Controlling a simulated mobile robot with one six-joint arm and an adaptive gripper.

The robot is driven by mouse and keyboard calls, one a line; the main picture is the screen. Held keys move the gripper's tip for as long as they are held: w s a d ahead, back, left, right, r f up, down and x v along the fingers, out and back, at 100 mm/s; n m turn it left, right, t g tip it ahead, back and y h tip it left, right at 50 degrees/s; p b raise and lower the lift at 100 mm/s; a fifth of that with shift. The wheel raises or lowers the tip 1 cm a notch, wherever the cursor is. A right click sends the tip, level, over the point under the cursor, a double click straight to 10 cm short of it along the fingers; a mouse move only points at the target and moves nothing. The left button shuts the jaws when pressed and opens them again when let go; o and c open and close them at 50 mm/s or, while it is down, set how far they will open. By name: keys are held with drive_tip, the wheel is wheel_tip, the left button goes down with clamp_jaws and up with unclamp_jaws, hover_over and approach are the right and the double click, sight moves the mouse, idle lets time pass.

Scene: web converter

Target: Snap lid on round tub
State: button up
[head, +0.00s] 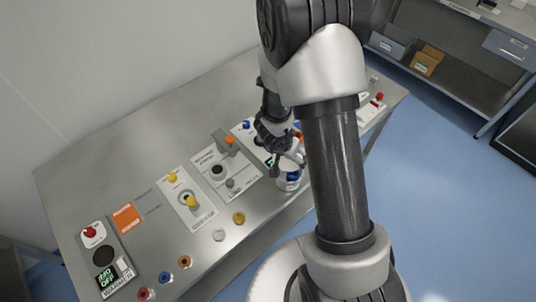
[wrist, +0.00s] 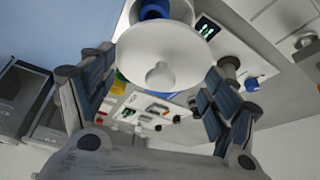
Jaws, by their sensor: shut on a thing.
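My gripper (wrist: 163,68) is shut on a white round lid (wrist: 155,45) with a small knob in its middle, one finger on each side of the rim. In the head view my gripper (head: 283,157) is at the front edge of the bench, right of centre, and the lid shows as a pale shape. Just below it is a small round white and blue tub (head: 289,183). Part of the tub shows in the wrist view behind the lid as a blue patch (wrist: 152,8). The lid hides most of it. I cannot tell whether lid and tub touch.
The metal bench (head: 110,170) carries control panels with knobs and buttons, including a grey lever with an orange part (head: 229,141). Several coloured rings and discs lie along its front. A shelf with bins (head: 427,60) stands at the back right. Blue floor (head: 450,170) is clear.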

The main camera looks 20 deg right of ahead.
drive_tip(key=shift+d+f+m, duration=0.3)
drive_tip(key=shift+d+f, duration=0.05)
drive_tip(key=shift+d, duration=0.2)
drive_tip(key=shift+s+f+b, duration=0.15)
drive_tip(key=shift+f+b, duration=0.5)
drive_tip(key=shift+b, duration=0.35)
wheel_tip(320, 180, down, 5)
drive_tip(key=b, duration=0.4)
drive_tip(key=shift+r+b, duration=0.15)
drive_tip(key=shift+b, duration=0.2)
drive_tip(key=shift+p, duration=0.3)
drive_tip(key=shift+c, duration=0.4)
clamp_jaws()
drive_tip(key=shift+r, duration=0.1)
drive_tip(key=shift+a+r+p, duration=0.2)
drive_tip(key=shift+r+p, duration=1.4)
drive_tip(key=shift+p, duration=0.65)
